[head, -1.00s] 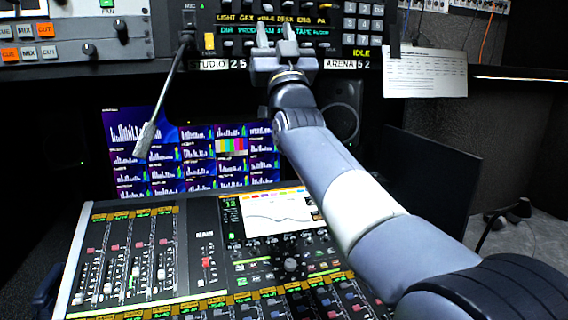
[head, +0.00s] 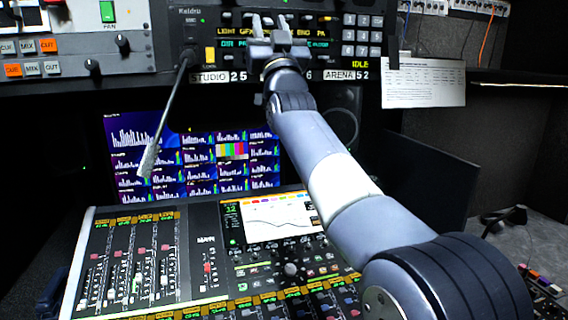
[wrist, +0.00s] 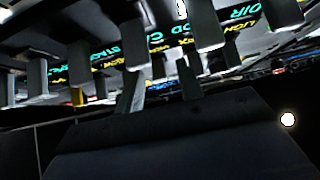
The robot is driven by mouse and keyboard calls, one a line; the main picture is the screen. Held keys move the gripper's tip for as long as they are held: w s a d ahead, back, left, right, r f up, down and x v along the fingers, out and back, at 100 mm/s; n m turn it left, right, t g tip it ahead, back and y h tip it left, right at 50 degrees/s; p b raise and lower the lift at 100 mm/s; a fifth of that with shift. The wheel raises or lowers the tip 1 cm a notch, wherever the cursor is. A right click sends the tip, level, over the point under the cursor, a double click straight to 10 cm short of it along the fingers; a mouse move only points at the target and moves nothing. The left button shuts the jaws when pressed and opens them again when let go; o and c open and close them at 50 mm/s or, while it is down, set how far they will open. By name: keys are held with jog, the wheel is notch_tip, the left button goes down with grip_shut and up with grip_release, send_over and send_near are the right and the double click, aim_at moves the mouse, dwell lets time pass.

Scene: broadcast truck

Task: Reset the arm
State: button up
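My arm reaches from the lower right up to the intercom panel (head: 222,24) at the top middle. My gripper (head: 269,24) is at its end, pointing away from me, its two fingers apart with nothing seen between them. In the head view it overlaps the panel's lit text rows. In the wrist view my gripper (wrist: 159,86) shows both fingers apart below a row of grey panel keys (wrist: 205,25). I cannot tell whether a finger touches a key.
A gooseneck microphone (head: 166,120) stands left of my arm. The mixing console (head: 140,270) lies below, with a screen of meters (head: 150,150) behind it. A paper sheet (head: 425,82) hangs right of the panel. A dark flat panel (head: 430,185) stands right of my arm.

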jog(key=shift+f, duration=0.1)
jog(key=b+v, duration=0.5)
jog(key=v, duration=0.5)
jog(key=p+x, duration=0.5)
jog(key=x, duration=0.5)
jog(key=shift+w+r, duration=0.15)
jog(key=shift+r, duration=0.2)
jog(key=g+p, duration=0.1)
jog(key=p, duration=0.2)
jog(key=shift+s+r, duration=0.35)
jog(key=shift+g+h+p, duration=0.3)
jog(key=shift+g+p, duration=0.3)
jog(key=shift+p, duration=0.2)
jog(key=shift+r+g+p, duration=0.25)
jog(key=shift+g+p, duration=0.25)
jog(key=shift+p, duration=0.75)
jog(key=p, duration=0.2)
jog(key=g+p, duration=0.1)
jog(key=p, duration=0.2)
jog(key=shift+s+d+r+h, duration=0.1)
jog(key=shift+r+h, duration=0.15)
jog(key=shift+h, duration=0.05)
